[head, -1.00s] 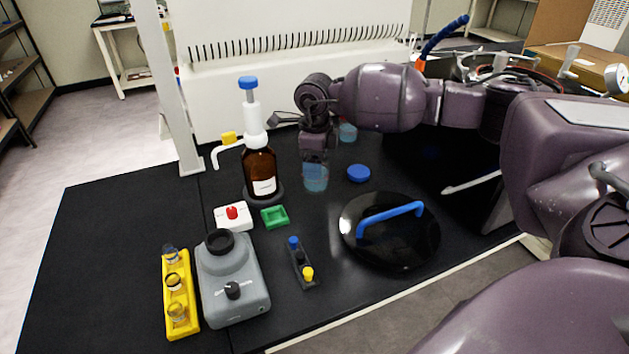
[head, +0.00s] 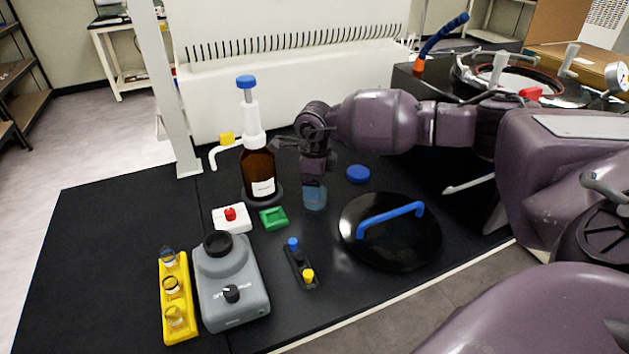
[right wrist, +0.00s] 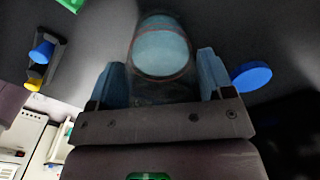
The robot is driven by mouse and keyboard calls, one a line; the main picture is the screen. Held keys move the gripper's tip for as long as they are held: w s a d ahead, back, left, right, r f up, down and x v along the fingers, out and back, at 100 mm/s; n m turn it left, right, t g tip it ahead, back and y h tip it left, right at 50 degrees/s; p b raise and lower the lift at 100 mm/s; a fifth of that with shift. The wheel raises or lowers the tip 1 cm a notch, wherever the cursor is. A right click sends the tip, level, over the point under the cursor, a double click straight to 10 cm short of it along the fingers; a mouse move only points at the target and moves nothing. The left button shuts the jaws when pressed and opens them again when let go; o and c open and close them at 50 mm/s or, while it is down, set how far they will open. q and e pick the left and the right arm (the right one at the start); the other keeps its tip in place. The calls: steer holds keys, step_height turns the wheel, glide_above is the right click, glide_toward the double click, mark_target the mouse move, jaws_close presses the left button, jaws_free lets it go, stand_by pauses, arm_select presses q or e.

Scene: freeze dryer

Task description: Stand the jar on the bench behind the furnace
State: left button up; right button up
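The jar (head: 315,197) is clear glass with pale blue contents and is upright below my right gripper (head: 316,180) in the head view. In the right wrist view the jar (right wrist: 162,52) lies between the two blue-grey fingers of this gripper (right wrist: 163,85), which close on its sides. I cannot tell whether its base touches the black bench (head: 110,235). No thing is clearly recognisable as the furnace; a grey device (head: 232,285) with a round dark top and a knob stands at the front left. My left gripper is not in view.
A brown dispenser bottle (head: 260,170) stands just left of the jar. A blue cap (head: 358,174) and a black lid with a blue handle (head: 390,250) lie to its right. A red-button box (head: 232,219), green tray (head: 273,218) and yellow rack (head: 178,310) are nearby. The bench's far left is clear.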

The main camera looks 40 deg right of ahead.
steer(key=o, duration=0.3)
steer(key=shift+r, duration=0.15)
step_height(320, 180, up, 10)
steer(key=shift+r+p, duration=0.25)
steer(key=shift+p, duration=0.4)
steer(key=shift+r, duration=0.85)
steer(key=shift+f, duration=0.1)
